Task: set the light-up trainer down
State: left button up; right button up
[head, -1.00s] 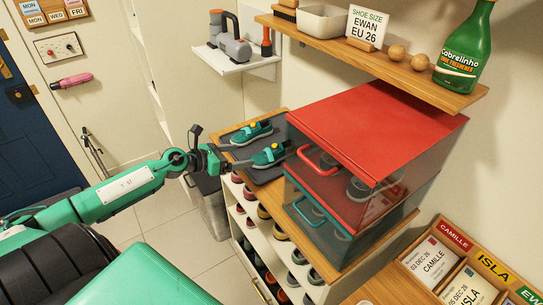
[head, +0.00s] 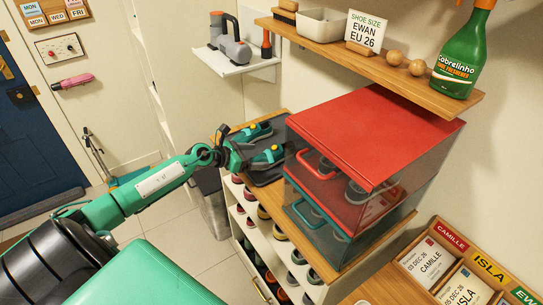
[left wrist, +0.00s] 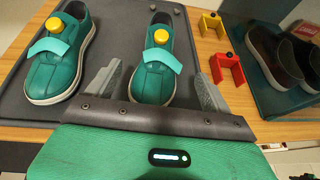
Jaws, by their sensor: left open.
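Two teal trainers with yellow buttons and light teal straps stand side by side on a dark mat (left wrist: 115,20) on top of the shoe unit. The nearer trainer (left wrist: 155,60) is at the middle of the left wrist view, and its visible part also shows in the head view (head: 268,156). The other trainer (left wrist: 62,50) is to its left and lies farther back in the head view (head: 257,132). My left gripper (left wrist: 155,88) is open, with one finger on each side of the nearer trainer's toe. Whether the fingers touch it I cannot tell. My right gripper is out of view.
Red-lidded clear boxes (head: 375,130) stand just right of the mat. Yellow (left wrist: 212,24) and red (left wrist: 227,68) brackets sit beside the mat. A wooden shelf (head: 400,78) hangs above, holding a green spray bottle (head: 465,55). Shoes fill the cubbies (head: 265,225) below.

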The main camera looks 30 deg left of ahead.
aim_at(265, 155)
pick_arm(q)
jog(key=shift+p+x, duration=0.9)
jog(key=shift+x, duration=1.7)
jog(key=shift+w+d+f, duration=0.1)
jog(key=shift+w+f, duration=0.15)
jog(key=c, duration=1)
jog(key=shift+c, duration=0.7)
jog(key=shift+r, duration=0.15)
